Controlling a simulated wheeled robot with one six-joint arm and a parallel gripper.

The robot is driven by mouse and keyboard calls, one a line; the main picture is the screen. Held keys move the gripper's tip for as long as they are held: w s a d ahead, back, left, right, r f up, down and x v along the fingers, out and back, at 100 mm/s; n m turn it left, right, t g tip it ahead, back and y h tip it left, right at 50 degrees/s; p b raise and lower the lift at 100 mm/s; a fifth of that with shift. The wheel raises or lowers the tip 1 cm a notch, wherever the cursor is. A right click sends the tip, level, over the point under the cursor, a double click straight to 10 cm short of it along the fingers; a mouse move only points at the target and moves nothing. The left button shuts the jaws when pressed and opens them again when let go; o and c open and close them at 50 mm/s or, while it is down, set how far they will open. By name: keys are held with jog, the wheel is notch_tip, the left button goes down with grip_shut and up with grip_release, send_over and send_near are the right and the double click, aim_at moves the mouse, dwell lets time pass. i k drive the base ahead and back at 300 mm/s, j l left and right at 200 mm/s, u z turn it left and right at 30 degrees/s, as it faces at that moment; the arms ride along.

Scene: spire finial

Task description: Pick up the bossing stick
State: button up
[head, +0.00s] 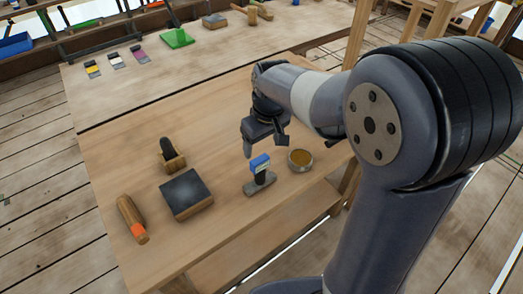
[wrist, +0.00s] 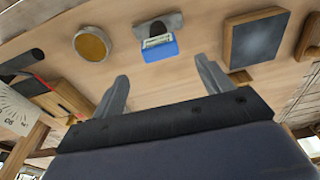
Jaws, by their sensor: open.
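A wooden stick with an orange end (head: 131,219) lies at the left front of the bench and looks most like the bossing stick; I cannot be sure. Part of a wooden piece, probably the same stick, shows at the right edge of the wrist view (wrist: 309,40). My gripper (head: 265,143) is open and empty above the right part of the bench, well to the right of the stick. Its two fingers are apart in the wrist view (wrist: 162,77).
A dark-topped block (head: 186,194) and a wooden piece with a black handle (head: 171,156) lie between stick and gripper. A blue-topped tool on a grey base (head: 260,174) and a round tin (head: 300,160) are near the gripper. A green item (head: 177,38) sits farther back.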

aim_at(135, 221)
jog(key=u, duration=1.85)
jog(key=i+j+z, duration=0.25)
jog(key=j+z, duration=0.25)
jog(key=j, duration=0.15)
jog(key=i+j+z, duration=0.2)
jog(key=j, duration=0.15)
jog(key=k, duration=0.1)
